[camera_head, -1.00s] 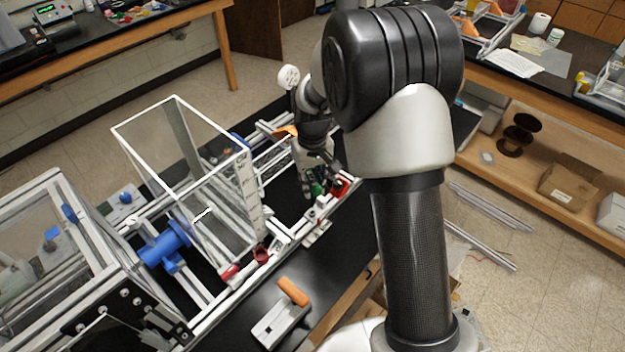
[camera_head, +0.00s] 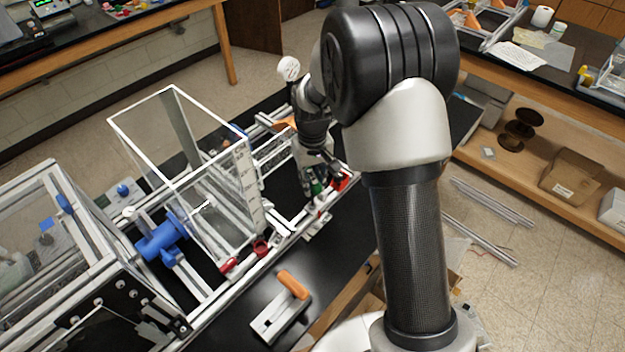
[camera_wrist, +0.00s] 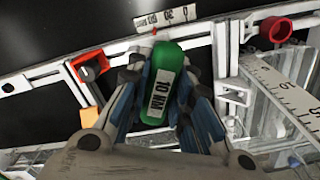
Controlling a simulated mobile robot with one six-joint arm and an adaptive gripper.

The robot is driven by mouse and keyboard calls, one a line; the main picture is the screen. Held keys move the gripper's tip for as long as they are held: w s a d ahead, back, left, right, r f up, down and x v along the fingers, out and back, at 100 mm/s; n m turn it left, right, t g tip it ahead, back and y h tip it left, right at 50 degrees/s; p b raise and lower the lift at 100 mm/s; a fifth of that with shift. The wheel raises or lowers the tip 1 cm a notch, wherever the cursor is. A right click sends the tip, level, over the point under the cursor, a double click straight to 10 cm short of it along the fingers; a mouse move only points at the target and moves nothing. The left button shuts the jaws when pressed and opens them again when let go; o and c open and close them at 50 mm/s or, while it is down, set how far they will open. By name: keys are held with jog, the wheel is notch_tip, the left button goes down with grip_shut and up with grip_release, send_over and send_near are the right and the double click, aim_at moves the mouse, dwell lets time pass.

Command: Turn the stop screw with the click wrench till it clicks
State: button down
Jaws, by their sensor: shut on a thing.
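The click wrench (camera_wrist: 162,85) has a green handle with a "10 NM" label, and it lies between the fingers of my gripper (camera_wrist: 168,115) in the wrist view. My gripper is shut on it. In the head view my gripper (camera_head: 318,182) is at the far end of the frame's near rail, with the green wrench handle (camera_head: 317,188) just showing between the fingers. A scale plate with a small red pointer (camera_wrist: 160,20) lies beyond the wrench's end in the wrist view. I cannot make out the stop screw or whether the wrench sits on it.
Red fittings (camera_wrist: 276,27) (camera_wrist: 90,68) sit on the rails beside my gripper. A ruler strip (camera_wrist: 285,95) runs at the right. The clear box (camera_head: 190,170) stands left of my arm. An orange-handled tool (camera_head: 282,305) lies on the black table in front.

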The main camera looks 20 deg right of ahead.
jog(key=shift+f+b, duration=0.45)
jog(key=shift+f, duration=0.15)
dwell(0.7)
jog(key=shift+m, duration=0.8)
jog(key=shift+m, duration=0.7)
jog(key=shift+m, duration=0.8)
